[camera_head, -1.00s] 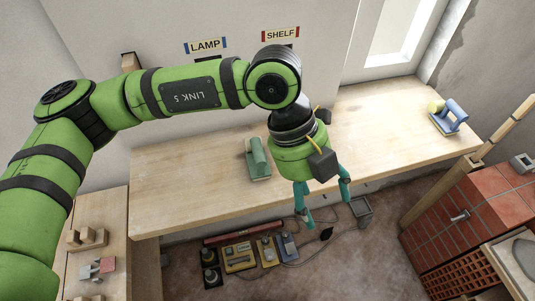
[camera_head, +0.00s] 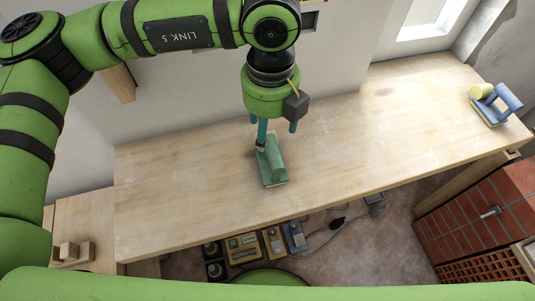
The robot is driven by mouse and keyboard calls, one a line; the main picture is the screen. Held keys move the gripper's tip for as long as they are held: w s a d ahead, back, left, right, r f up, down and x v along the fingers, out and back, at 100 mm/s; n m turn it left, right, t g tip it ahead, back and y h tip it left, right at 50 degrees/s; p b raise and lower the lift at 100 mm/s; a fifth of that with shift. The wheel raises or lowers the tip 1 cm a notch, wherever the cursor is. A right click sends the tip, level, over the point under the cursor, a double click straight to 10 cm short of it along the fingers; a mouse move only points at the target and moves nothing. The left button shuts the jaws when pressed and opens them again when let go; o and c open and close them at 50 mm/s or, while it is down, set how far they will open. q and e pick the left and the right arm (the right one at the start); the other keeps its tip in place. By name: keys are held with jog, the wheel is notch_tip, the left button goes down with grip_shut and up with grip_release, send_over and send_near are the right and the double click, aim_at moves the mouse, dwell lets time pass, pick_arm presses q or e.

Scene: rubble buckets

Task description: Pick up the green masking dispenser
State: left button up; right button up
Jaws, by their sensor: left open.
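The green masking dispenser (camera_head: 275,167) lies on the wooden workbench (camera_head: 190,185), near the middle of its length. My left gripper (camera_head: 274,138) hangs from above at the dispenser's far end, fingers pointing down. One teal finger reaches down at the dispenser's far left corner. My right gripper is not in view.
A blue and yellow tool (camera_head: 494,103) sits at the bench's right end. Several tools and cases (camera_head: 270,242) lie on the floor below the front edge. Red tiled blocks (camera_head: 470,220) stand at the right. The bench around the dispenser is clear.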

aim_at(271, 154)
pick_arm(q)
jog(key=shift+s+d+f+b, duration=0.1)
jog(key=shift+s+f+b, duration=0.15)
jog(key=shift+f, duration=0.25)
jog(key=shift+s+d+f+b, duration=0.1)
jog(key=shift+s+f+b, duration=0.15)
jog(key=shift+f, duration=0.25)
notch_tip(271, 154, down, 6)
jog(key=p, duration=0.5)
jog(key=shift+w+f, duration=0.1)
jog(key=shift+f, duration=0.1)
jog(key=shift+w+f, duration=0.15)
jog(key=shift+f, duration=0.2)
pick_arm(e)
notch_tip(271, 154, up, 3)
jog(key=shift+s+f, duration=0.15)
pick_arm(q)
jog(key=c, duration=1.4)
